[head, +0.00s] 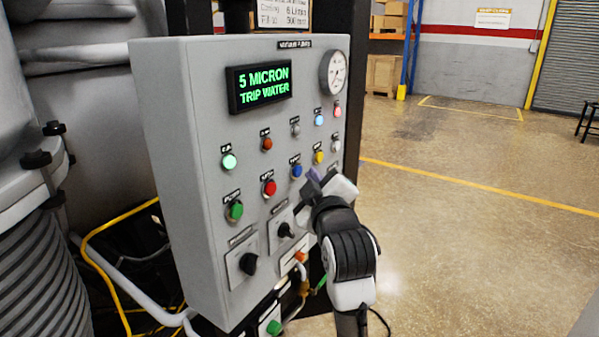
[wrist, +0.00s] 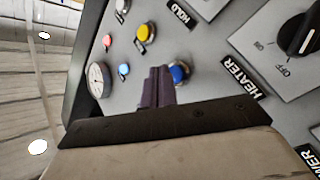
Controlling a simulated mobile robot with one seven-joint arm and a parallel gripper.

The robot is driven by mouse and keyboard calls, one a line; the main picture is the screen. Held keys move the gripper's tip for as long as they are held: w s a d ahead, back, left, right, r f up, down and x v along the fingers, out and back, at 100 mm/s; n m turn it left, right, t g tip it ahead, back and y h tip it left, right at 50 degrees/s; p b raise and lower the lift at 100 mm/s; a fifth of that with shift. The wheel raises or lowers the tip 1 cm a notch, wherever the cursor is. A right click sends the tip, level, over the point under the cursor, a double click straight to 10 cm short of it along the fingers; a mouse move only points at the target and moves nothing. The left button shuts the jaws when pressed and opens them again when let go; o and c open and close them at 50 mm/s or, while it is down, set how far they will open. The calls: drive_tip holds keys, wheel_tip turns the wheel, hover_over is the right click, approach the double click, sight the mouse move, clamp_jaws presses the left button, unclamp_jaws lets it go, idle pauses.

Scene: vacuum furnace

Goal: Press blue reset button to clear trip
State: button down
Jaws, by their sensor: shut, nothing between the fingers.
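The blue button (head: 297,171) is on the front of the grey control panel (head: 200,150), right of the red button. In the wrist view the blue button (wrist: 179,74) shows just right of my fingertips. My gripper (head: 314,181) is in front of the panel, just below and right of the blue button. In the wrist view its dark purple fingers (wrist: 157,84) are together with nothing between them. I cannot tell whether they touch the panel. The green display (head: 264,86) reads "5 MICRON TRIP WATER".
Close by are a yellow button (head: 318,158), a red button (head: 269,188), a green button (head: 235,210) and rotary switches (head: 285,231). A round gauge (head: 333,72) is at top right. A yellow hose (head: 105,290) runs left of the panel. Open floor lies right.

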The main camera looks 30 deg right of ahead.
drive_tip(key=shift+w, duration=0.15)
idle(0.3)
drive_tip(key=shift+w+a, duration=0.15)
drive_tip(key=shift+w, duration=0.1)
drive_tip(key=shift+w+a, duration=0.15)
drive_tip(key=shift+w, duration=0.2)
idle(0.8)
drive_tip(key=shift+s, duration=0.1)
drive_tip(key=shift+s+d, duration=0.3)
drive_tip(key=shift+s, duration=0.35)
drive_tip(key=shift+s+d+b, duration=0.25)
drive_tip(key=shift+s+d, duration=0.05)
drive_tip(key=shift+s, duration=0.45)
drive_tip(key=shift+s+d+b, duration=0.2)
drive_tip(key=shift+s+d, duration=0.15)
drive_tip(key=shift+s, duration=0.45)
drive_tip(key=shift+s+d+b, duration=0.25)
drive_tip(key=shift+s+d, duration=0.05)
drive_tip(key=shift+s, duration=0.45)
